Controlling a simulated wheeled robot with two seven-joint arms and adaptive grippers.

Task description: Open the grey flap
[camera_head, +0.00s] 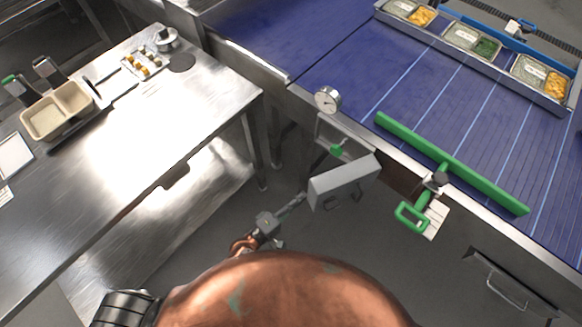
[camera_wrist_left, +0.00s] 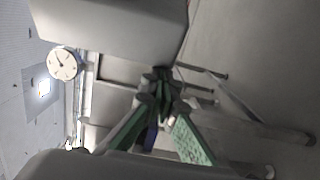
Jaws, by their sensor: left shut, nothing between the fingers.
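The grey flap (camera_head: 343,182) is a light-grey panel sticking out from the side of the conveyor, below a round dial. In the left wrist view it is the large pale block (camera_wrist_left: 110,28) at the top. A metal frame (camera_head: 345,138) with a small green part (camera_head: 337,150) shows behind it. My left gripper (camera_head: 301,198) is shut and empty, its tips by the flap's left end. In the left wrist view the green-padded fingers (camera_wrist_left: 160,84) meet just below the flap's edge; whether they touch it I cannot tell. My right gripper is not in view.
The round dial (camera_head: 327,100) stands on the conveyor edge. A green bar (camera_head: 450,163) lies across the blue belt (camera_head: 420,95), with a green handle (camera_head: 411,216) hanging at the side. A steel table (camera_head: 130,150) is at left. Floor between is open.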

